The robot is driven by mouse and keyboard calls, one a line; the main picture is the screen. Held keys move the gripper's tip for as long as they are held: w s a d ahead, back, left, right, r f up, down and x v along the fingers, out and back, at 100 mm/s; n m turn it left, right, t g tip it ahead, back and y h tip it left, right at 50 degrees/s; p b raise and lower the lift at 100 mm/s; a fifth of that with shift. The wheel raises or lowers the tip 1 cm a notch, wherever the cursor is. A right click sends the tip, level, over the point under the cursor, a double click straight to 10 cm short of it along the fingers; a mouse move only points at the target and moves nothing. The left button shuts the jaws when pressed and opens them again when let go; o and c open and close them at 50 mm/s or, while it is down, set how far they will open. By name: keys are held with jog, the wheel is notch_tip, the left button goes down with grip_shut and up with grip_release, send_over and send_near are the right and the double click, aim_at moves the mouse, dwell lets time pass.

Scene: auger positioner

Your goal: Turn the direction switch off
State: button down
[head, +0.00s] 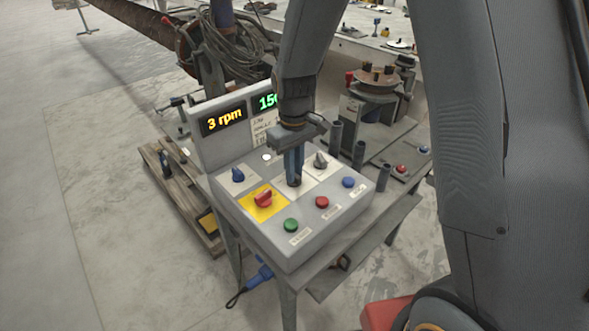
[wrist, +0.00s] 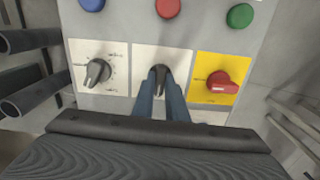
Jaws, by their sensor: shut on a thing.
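The direction switch, a black selector knob on the middle white plate, shows between my fingertips in the wrist view (wrist: 160,73). Its handle points roughly straight up and down there, and its lower part is hidden by the fingers. Its label is too small to read. My gripper (head: 295,182) points down onto the sloped control panel and its blue fingers are shut on this knob; they also show in the wrist view (wrist: 161,98). In the head view the fingers hide most of the knob.
A red switch on a yellow plate (head: 264,199) and a grey knob (head: 321,160) flank it closely. Green (head: 291,225), red (head: 322,202) and blue (head: 348,182) buttons line the front. A display (head: 223,121) reading 3 rpm stands behind. Several dark upright tubes (head: 359,154) stand beside the panel.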

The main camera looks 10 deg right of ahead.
dwell(0.4)
jog(key=c, duration=1.8)
grip_release()
jog(key=shift+o, duration=0.2)
jog(key=shift+r+b, duration=0.95)
jog(key=shift+r, duration=2.95)
jog(key=s+d+f+m+t, duration=0.1)
jog(key=s+d+f+m, duration=0.1)
jog(key=s+d+m, duration=0.4)
jog(key=s+d, duration=0.4)
jog(key=s, duration=0.4)
jog(key=shift+s+d, duration=0.2)
jog(key=shift+d, duration=0.15)
